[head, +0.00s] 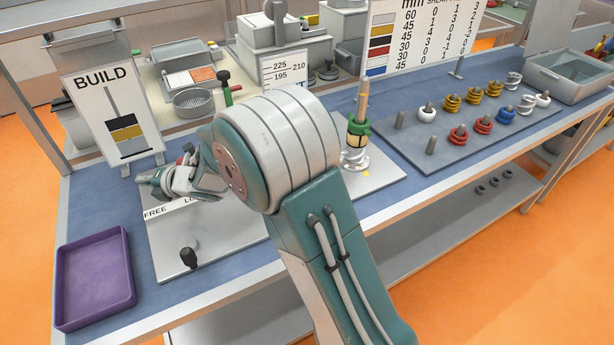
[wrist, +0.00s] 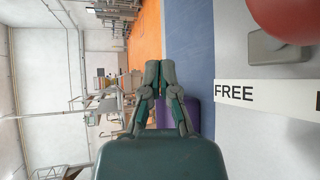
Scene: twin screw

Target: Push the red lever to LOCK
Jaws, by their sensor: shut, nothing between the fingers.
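The red lever's ball knob (wrist: 285,15) shows large and cut off at the top right of the wrist view, above a grey base (wrist: 275,45). In the head view my gripper and arm hide most of the lever. The FREE label (wrist: 234,93) is on the plate beside it; in the head view the label strip (head: 156,211) shows FREE and the start of LOCK, the rest hidden by my arm. My gripper (wrist: 160,70) is shut and empty. In the head view my gripper (head: 150,179) is low over the plate's back left, beyond the label. I cannot tell whether it touches the lever.
A black knob (head: 188,257) stands on the plate's front part. A purple tray (head: 92,322) is at the left front. The BUILD sign (head: 90,85) stands behind. A post with a green collar (head: 358,128) and a pegboard of colored rings (head: 400,145) are to the right.

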